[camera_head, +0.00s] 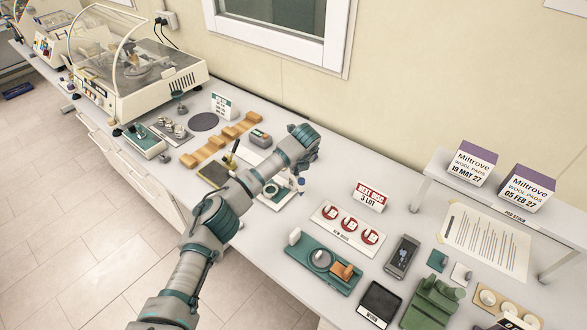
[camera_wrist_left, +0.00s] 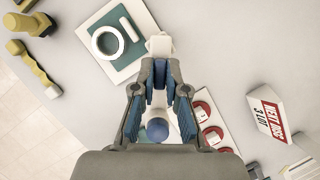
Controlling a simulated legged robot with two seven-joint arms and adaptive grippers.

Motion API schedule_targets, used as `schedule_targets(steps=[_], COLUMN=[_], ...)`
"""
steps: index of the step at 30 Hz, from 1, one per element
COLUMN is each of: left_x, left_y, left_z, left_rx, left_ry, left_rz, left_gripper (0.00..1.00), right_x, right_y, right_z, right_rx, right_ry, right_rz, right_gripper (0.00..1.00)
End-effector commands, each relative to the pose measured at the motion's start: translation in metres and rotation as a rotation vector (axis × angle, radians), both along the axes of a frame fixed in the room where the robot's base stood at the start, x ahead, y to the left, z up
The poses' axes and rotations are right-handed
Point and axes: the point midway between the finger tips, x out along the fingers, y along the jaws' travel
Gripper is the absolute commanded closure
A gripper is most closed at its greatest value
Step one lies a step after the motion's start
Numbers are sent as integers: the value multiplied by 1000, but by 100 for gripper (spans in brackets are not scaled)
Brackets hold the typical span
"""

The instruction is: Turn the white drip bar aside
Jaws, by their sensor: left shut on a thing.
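My left gripper (camera_wrist_left: 160,75) is shut on a white piece (camera_wrist_left: 159,46), which looks like the white drip bar; its end sticks out past the fingertips. Beside it is a white plate with a teal pad (camera_wrist_left: 109,44), carrying a white ring and a short white bar. In the head view my left gripper (camera_head: 297,182) points down at the right side of this white-based stand (camera_head: 268,202), and my arm hides part of it. A blue ball (camera_wrist_left: 157,130) shows between the fingers in the wrist view. My right gripper is not in view.
A red "NEXT DISC" sign (camera_head: 369,197) and a white tray with red discs (camera_head: 347,230) stand to the right. A teal fixture (camera_head: 324,263) sits in front. A wooden rack (camera_head: 218,139) lies behind left. The table's front edge runs below my arm.

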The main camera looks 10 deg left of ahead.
Motion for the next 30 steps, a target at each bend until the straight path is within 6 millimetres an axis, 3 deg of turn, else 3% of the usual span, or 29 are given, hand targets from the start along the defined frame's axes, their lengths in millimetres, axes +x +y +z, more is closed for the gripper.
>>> schedule_targets(steps=[13, 14, 15, 17, 26, 30], left_x=[3, 3, 3, 2, 0, -4], left_y=[0, 0, 0, 0, -1, -4], left_z=[4, 4, 4, 3, 3, 18], left_rx=[-4, -4, -4, -3, -3, -2], left_ry=[-12, -12, -12, -10, -6, -8], left_rz=[12, 12, 12, 12, 11, 10], left_gripper=[100, 83, 73, 62, 62, 62], right_x=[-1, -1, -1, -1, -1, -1], right_y=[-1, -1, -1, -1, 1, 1], right_z=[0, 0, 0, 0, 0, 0], right_rx=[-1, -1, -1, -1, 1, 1], right_ry=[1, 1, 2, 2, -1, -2], right_rz=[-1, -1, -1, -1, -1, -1], right_gripper=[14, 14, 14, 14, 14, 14])
